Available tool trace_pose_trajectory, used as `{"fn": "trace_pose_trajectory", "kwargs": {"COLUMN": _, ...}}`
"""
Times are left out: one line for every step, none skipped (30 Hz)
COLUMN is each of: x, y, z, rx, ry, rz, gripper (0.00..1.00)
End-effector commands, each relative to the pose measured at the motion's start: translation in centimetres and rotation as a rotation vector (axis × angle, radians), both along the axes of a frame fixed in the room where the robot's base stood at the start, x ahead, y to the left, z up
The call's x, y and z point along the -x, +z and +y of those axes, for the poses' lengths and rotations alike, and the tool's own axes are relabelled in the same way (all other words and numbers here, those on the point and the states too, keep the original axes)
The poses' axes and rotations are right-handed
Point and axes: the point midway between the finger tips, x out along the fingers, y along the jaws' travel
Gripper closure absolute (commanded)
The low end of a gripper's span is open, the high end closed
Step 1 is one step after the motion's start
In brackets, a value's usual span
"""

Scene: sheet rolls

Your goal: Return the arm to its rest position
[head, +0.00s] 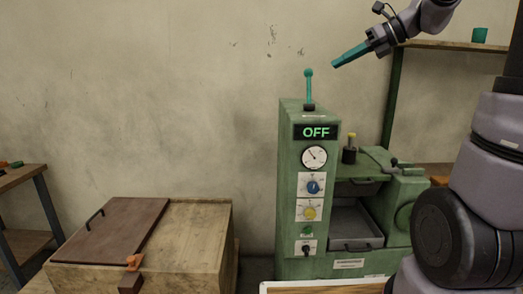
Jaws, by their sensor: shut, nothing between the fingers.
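My gripper (350,55) is at the upper right of the head view, with its teal fingers shut and nothing between them. It points down and to the left. It is in the air, up and to the right of the teal ball-topped lever (309,87) on the green machine (290,180), and apart from it in the picture. The lever stands upright. My arm comes in from the right side and partly leaves the picture at the top.
The machine's display (316,132) reads OFF. A wooden box (190,245) with a brown lid (115,230) stands at the lower left. A shelf (450,45) with a teal cup (479,35) is behind my arm. The wall space left of the machine is clear.

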Motion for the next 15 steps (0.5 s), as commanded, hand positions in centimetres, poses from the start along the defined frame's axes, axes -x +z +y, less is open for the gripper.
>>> {"fn": "trace_pose_trajectory", "kwargs": {"x": 2.9, "y": -0.5, "z": 0.8, "rx": 0.142, "ry": 0.105, "rz": -0.127, "gripper": 1.00}}
{"fn": "trace_pose_trajectory", "kwargs": {"x": 4.3, "y": -1.0, "z": 1.0, "rx": 0.230, "ry": 0.172, "rz": -0.203, "gripper": 1.00}}
{"fn": "trace_pose_trajectory", "kwargs": {"x": 6.2, "y": -1.7, "z": 1.1, "rx": 0.350, "ry": 0.267, "rz": -0.304, "gripper": 1.00}}
{"fn": "trace_pose_trajectory", "kwargs": {"x": 7.5, "y": -2.3, "z": 1.1, "rx": 0.440, "ry": 0.341, "rz": -0.380, "gripper": 1.00}}
{"fn": "trace_pose_trajectory", "kwargs": {"x": 8.8, "y": -2.8, "z": 1.1, "rx": 0.528, "ry": 0.418, "rz": -0.454, "gripper": 1.00}}
{"fn": "trace_pose_trajectory", "kwargs": {"x": 10.5, "y": -3.6, "z": 1.0, "rx": 0.646, "ry": 0.526, "rz": -0.552, "gripper": 1.00}}
{"fn": "trace_pose_trajectory", "kwargs": {"x": 11.6, "y": -4.1, "z": 0.8, "rx": 0.733, "ry": 0.607, "rz": -0.625, "gripper": 1.00}}
{"fn": "trace_pose_trajectory", "kwargs": {"x": 12.7, "y": -4.6, "z": 0.6, "rx": 0.819, "ry": 0.691, "rz": -0.693, "gripper": 1.00}}
{"fn": "trace_pose_trajectory", "kwargs": {"x": 14.0, "y": -5.2, "z": 0.3, "rx": 0.929, "ry": 0.801, "rz": -0.780, "gripper": 1.00}}
{"fn": "trace_pose_trajectory", "kwargs": {"x": 14.8, "y": -5.6, "z": 0.0, "rx": 1.006, "ry": 0.881, "rz": -0.840, "gripper": 1.00}}
{"fn": "trace_pose_trajectory", "kwargs": {"x": 15.6, "y": -6.0, "z": -0.3, "rx": 1.080, "ry": 0.960, "rz": -0.895, "gripper": 1.00}}
{"fn": "trace_pose_trajectory", "kwargs": {"x": 16.5, "y": -6.5, "z": -0.7, "rx": 1.169, "ry": 1.058, "rz": -0.960, "gripper": 1.00}}
{"fn": "trace_pose_trajectory", "kwargs": {"x": 17.0, "y": -6.7, "z": -0.9, "rx": 1.230, "ry": 1.128, "rz": -1.002, "gripper": 1.00}}
{"fn": "trace_pose_trajectory", "kwargs": {"x": 17.5, "y": -7.0, "z": -1.2, "rx": 1.285, "ry": 1.190, "rz": -1.038, "gripper": 1.00}}
{"fn": "trace_pose_trajectory", "kwargs": {"x": 18.0, "y": -7.2, "z": -1.5, "rx": 1.345, "ry": 1.264, "rz": -1.078, "gripper": 1.00}}
